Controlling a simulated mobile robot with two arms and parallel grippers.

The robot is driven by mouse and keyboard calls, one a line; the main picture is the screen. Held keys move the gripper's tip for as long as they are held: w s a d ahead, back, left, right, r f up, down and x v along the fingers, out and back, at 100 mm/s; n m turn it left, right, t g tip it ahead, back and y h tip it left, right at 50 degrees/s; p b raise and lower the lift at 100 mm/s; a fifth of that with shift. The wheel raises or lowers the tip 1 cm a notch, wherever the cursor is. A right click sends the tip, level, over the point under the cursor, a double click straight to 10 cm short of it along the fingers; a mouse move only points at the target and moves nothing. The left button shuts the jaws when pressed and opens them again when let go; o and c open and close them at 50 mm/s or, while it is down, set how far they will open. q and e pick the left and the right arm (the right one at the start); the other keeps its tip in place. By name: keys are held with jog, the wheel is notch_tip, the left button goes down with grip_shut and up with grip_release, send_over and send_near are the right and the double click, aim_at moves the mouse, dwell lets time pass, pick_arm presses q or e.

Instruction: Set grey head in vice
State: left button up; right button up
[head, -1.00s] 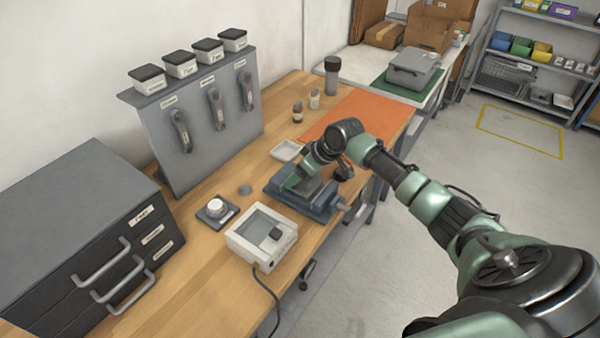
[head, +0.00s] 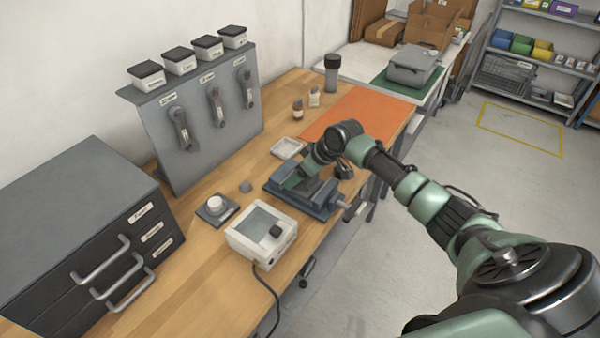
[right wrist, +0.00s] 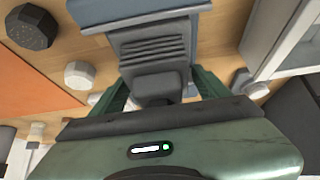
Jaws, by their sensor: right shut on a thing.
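The blue-grey vice (head: 318,205) stands on the wooden bench near its front edge. It also shows at the top of the right wrist view (right wrist: 140,12), with a pale jaw plate. My right gripper (head: 298,180) is low over the vice, pointing down. In the right wrist view, its green fingers (right wrist: 160,92) are shut on the grey head (right wrist: 152,48), a grey finned block. The head lies close to the vice's jaw plate; I cannot tell whether it touches or is seated. In the head view my gripper hides most of it. My left gripper is out of view.
A white screen device (head: 262,235) and a dial on a dark base (head: 216,208) stand left of the vice. A white tray (head: 287,148), small bottles (head: 298,110) and an orange mat (head: 360,113) lie behind. A dark object (head: 344,170) is beside my right wrist.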

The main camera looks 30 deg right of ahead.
jog(key=shift+w+r, duration=0.1)
dwell(0.7)
dwell(0.3)
jog(key=o, duration=2.1)
jog(key=shift+o, duration=0.2)
jog(key=shift+s+a, duration=0.1)
jog(key=shift+s, duration=0.1)
jog(key=shift+w+p, duration=0.1)
jog(key=shift+p, duration=0.25)
notch_tip(320, 180, up, 7)
jog(key=p, duration=0.6)
jog(key=shift+p, duration=0.4)
